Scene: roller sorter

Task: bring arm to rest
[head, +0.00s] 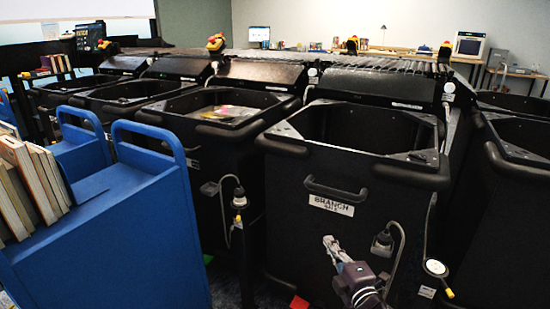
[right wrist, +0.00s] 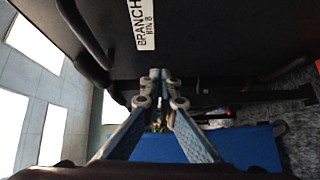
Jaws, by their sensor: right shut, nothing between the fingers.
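My right gripper (head: 331,243) is in the lower middle of the head view, in front of the black bin (head: 290,190) labelled BRANCH. Its fingers are together and hold nothing. In the right wrist view the closed fingertips (right wrist: 161,82) show below the bin's BRANCH label (right wrist: 142,22), with a blue surface behind them. I cannot tell from these frames whether the fingers touch the bin. My left gripper does not show in either view.
A blue cart (head: 120,240) with books (head: 30,180) stands at the left. More black bins stand in a row, one holding items (head: 228,113). A roller conveyor (head: 375,73) runs behind them.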

